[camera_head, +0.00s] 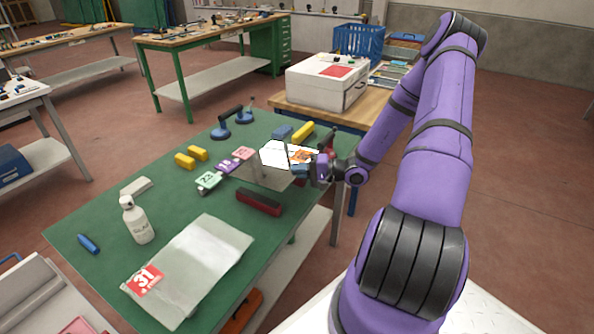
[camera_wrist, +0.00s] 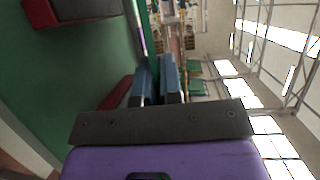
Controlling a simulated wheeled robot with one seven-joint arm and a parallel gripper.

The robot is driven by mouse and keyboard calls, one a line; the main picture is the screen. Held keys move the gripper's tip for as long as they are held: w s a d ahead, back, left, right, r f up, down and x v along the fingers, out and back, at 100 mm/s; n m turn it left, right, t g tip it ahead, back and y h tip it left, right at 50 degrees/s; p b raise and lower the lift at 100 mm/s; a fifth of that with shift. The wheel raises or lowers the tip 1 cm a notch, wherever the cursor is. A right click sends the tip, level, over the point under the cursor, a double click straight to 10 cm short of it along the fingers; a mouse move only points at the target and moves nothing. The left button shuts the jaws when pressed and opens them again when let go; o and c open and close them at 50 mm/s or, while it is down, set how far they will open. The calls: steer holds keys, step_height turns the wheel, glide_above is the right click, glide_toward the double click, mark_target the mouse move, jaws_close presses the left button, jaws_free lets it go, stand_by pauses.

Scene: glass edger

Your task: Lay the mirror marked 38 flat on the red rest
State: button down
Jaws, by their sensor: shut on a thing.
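My gripper (camera_head: 304,168) is shut on the edge of a thin mirror (camera_head: 273,154) above the far right part of the green table. The mirror's face is bright white with an orange patch; I cannot read a number on it. In the wrist view my gripper's blue fingers (camera_wrist: 157,80) are close together, and the mirror is hard to make out between them. A dark red bar (camera_head: 258,202) lies on the table, nearer than the mirror. Another red piece (camera_head: 326,138) shows behind my gripper, partly hidden. These bars look like the red rest. I cannot tell whether the mirror touches them.
A wrapped sheet marked 31 (camera_head: 195,265) and a white bottle (camera_head: 137,221) occupy the near table. Tags, including a green 23 (camera_head: 208,181), yellow blocks (camera_head: 185,161) and a suction lifter (camera_head: 221,132) lie left of the mirror. A white box (camera_head: 325,85) stands behind.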

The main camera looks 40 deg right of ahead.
steer(key=shift+f, duration=3.5)
steer(key=shift+f, duration=0.4)
steer(key=c, duration=1.2)
jaws_free()
steer(key=shift+d+f, duration=0.1)
steer(key=shift+s, duration=0.1)
steer(key=v, duration=1)
steer(key=shift+s+d, duration=0.2)
steer(key=shift+d, duration=0.05)
steer(key=shift+r, duration=0.2)
